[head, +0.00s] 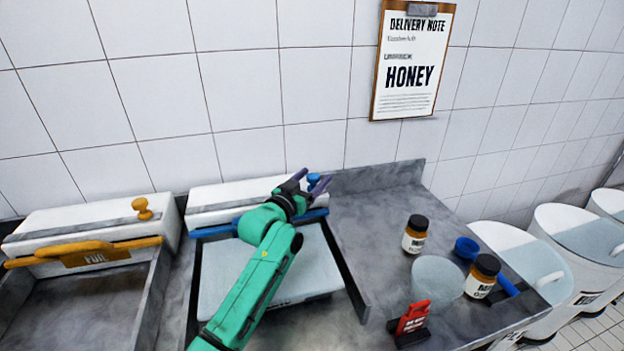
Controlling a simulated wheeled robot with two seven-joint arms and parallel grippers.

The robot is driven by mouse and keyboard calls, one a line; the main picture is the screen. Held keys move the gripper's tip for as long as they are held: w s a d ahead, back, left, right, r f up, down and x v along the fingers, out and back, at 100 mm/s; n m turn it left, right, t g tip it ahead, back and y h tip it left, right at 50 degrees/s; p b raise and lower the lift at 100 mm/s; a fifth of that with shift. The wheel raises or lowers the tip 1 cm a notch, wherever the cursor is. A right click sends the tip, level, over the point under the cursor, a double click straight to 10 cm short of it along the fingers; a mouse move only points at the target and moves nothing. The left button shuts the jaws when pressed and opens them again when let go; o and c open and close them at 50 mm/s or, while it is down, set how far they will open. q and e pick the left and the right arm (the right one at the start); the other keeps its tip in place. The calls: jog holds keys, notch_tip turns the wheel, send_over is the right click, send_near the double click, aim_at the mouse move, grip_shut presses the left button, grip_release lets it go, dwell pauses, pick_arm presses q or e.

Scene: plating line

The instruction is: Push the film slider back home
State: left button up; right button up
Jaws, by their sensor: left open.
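A white dispenser box (215,199) with a blue bar (222,230) along its front stands at the back, against the tiled wall. A small blue knob (313,179) shows near its right end; I take it to be the film slider. My left gripper (315,184), with purple fingers, is open at this knob, one finger to each side in the picture. I cannot tell whether the fingers touch it. My green left arm hides the middle of the box and part of the bar. My right gripper is not in view.
At left stands a second white box (85,220) with an orange bar (130,246) and orange knob (142,208). Two brown jars (415,235) (482,277), a blue scoop (466,248), a translucent bowl (436,280) and a red tag (412,318) occupy the right counter. Its back is clear.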

pick_arm(q)
jog(key=shift+s+a, duration=0.2)
jog(key=shift+a, duration=0.05)
jog(key=b+v, duration=0.2)
jog(key=v, duration=1.2)
jog(key=shift+b, duration=0.35)
jog(key=shift+d, duration=0.15)
